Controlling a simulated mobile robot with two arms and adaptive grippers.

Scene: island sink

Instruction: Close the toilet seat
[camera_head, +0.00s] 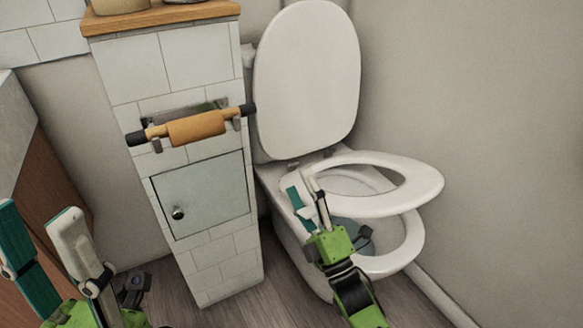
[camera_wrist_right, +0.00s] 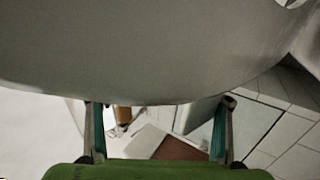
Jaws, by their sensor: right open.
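The toilet's lid (camera_head: 305,80) stands upright against the back. The white ring seat (camera_head: 425,182) is partly raised, tilted above the bowl rim (camera_head: 408,248) with a clear gap at the front. My right gripper (camera_head: 307,190) is open and empty at the left side of the seat. I cannot tell whether it touches the seat. In the right wrist view, a broad grey surface (camera_wrist_right: 150,50), apparently the seat, fills the top, above and in front of the open fingers (camera_wrist_right: 158,112). My left gripper (camera_head: 38,212) is open and empty at the lower left, away from the toilet.
A tiled pillar (camera_head: 235,262) with a wooden top, a paper-roll holder (camera_head: 196,128) and a small knobbed door (camera_head: 205,195) stands left of the toilet. A plain wall (camera_head: 500,120) is close on the right. A brown cabinet (camera_head: 45,185) is at far left.

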